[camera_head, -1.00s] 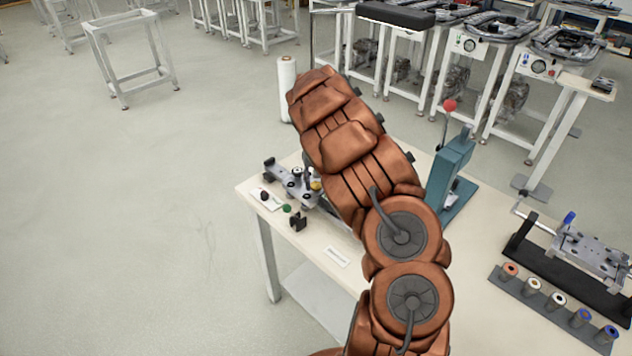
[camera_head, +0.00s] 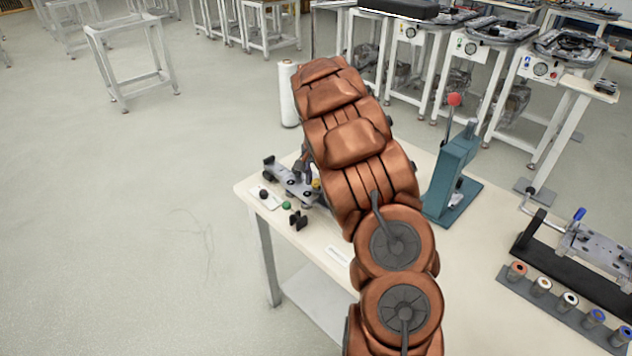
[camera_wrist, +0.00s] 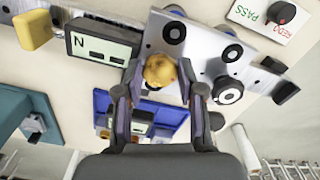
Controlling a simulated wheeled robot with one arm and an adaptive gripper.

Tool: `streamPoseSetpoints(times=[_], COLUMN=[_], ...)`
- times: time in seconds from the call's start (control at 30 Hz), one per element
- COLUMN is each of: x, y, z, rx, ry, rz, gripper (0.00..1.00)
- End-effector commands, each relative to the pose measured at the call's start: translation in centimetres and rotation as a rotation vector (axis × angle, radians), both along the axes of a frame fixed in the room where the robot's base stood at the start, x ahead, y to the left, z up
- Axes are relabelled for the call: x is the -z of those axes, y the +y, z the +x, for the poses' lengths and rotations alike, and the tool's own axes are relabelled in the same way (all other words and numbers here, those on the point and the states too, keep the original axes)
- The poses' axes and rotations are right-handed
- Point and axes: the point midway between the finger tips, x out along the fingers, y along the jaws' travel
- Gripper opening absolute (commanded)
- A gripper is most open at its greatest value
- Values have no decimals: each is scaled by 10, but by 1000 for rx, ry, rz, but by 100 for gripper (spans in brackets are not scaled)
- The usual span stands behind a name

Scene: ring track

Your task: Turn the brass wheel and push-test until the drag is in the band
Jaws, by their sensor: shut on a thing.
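The brass wheel (camera_wrist: 160,70) is a rounded golden knob on a grey metal plate (camera_wrist: 205,42), seen in the wrist view. My gripper (camera_wrist: 162,76) has a finger on each side of it and is shut on it. In the head view the slide fixture (camera_head: 291,183) lies at the table's left end, partly hidden by my arm. A small yellow spot (camera_head: 316,184) shows beside my arm there. A force display (camera_wrist: 102,43) marked "N" stands left of the wheel in the wrist view; its reading is not legible.
A blue tray (camera_wrist: 102,98) lies near my fingers. A teal lever press (camera_head: 452,178) and a row of spools (camera_head: 560,302) stand right of my arm. The floor left of the table is clear.

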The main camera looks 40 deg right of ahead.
Motion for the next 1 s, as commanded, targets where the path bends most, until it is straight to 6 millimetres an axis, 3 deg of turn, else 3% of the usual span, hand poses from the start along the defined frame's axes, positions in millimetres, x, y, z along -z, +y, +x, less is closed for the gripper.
streamPoseSetpoints(times=[0.57, 0.6, 0.83, 1.0], x=[-1, -1, -1, 0], y=[-1, -1, -1, 0], z=[0, 0, 0, 0], rx=[48, 48, 47, 46], ry=[-1, -1, 0, 0], rz=[-2, -2, -1, -1], gripper=[4, 39, 63, 64])
